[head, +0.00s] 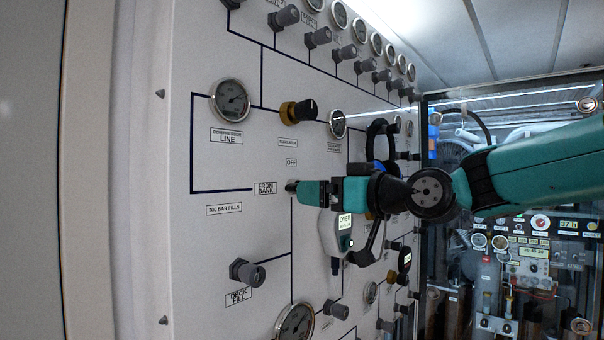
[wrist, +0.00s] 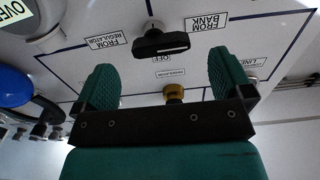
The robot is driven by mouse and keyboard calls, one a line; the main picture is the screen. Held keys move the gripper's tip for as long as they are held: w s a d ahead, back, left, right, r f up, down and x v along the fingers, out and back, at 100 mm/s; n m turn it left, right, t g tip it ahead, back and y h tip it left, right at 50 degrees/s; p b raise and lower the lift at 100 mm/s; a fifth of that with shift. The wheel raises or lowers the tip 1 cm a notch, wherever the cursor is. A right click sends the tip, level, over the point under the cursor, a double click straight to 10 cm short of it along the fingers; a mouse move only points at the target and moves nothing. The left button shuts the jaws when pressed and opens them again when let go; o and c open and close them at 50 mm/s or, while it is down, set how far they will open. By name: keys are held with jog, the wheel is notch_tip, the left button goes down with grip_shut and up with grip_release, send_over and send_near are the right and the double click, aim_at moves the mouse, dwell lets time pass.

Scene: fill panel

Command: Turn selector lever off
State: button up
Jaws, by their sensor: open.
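The selector lever is a black bar handle (wrist: 160,43) on a silver stem, in the wrist view. It lies crosswise between the upside-down labels FROM REGULATOR (wrist: 103,42) and FROM BANK (wrist: 206,25), with the OFF label (wrist: 162,58) beside it. I cannot tell which end is its pointer. My gripper (wrist: 162,68) is open, its two green fingers on either side of the lever's line, with the lever ahead and apparently not touched. In the head view my gripper (head: 308,191) is close to the panel and hides most of the lever (head: 291,186).
The white panel (head: 215,270) carries gauges and knobs. A brass-based regulator knob (head: 298,111) sits above the lever, also in the wrist view (wrist: 175,93). A hanging gauge device reading OVER (head: 340,232) and a black-and-blue handle (head: 380,140) are close around my wrist.

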jog(key=p+x, duration=0.2)
jog(key=x, duration=0.2)
jog(key=shift+w+a+r, duration=0.15)
jog(key=shift+w+a, duration=0.1)
jog(key=shift+a, duration=0.05)
jog(key=shift+w+a+p, duration=0.3)
jog(key=shift+w+a, duration=0.15)
jog(key=shift+a, duration=0.1)
jog(key=c, duration=0.9)
